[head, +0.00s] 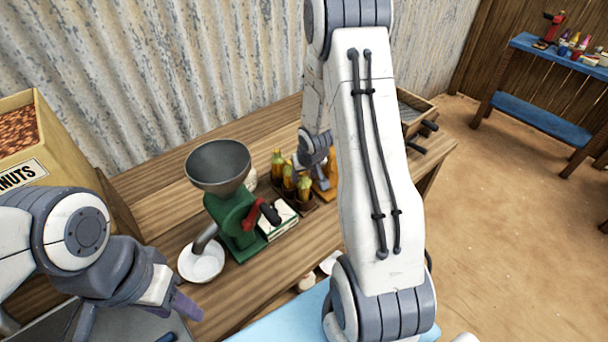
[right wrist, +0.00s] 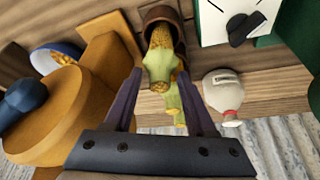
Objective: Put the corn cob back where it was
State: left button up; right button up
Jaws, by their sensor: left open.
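My right gripper (right wrist: 161,72) has its fingers on either side of a yellow corn cob (right wrist: 162,62) with a green husk end. Other corn cobs (head: 289,172) stand there in brown holders. My left gripper (head: 180,318) is open and empty at the lower left, partly cut off by the frame.
A green grinder with a grey funnel (head: 218,163) stands left of the cobs, a white bowl (head: 201,262) under its spout. A nuts crate (head: 22,150) is at far left.

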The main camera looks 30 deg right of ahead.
jog(key=shift+r, duration=0.3)
jog(key=p+v, duration=0.7)
jog(key=v, duration=0.4)
jog(key=shift+s+r, duration=0.3)
jog(key=shift+r, duration=0.05)
jog(key=shift+a, duration=0.2)
jog(key=s+a+r+n+g+y, duration=0.1)
jog(key=s+a+r+n, duration=0.1)
jog(key=s+a+r, duration=0.35)
jog(key=s+a+r+n, duration=0.1)
jog(key=s+a+r, duration=0.15)
jog(key=a, duration=0.55)
jog(key=s+a+n+g+y+b, duration=0.1)
jog(key=s+a+n+g+b, duration=0.2)
jog(key=s+a, duration=1)
jog(key=s+n+b, duration=0.1)
jog(key=n+b, duration=0.2)
jog(key=n, duration=0.1)
jog(key=shift+a, duration=0.25)
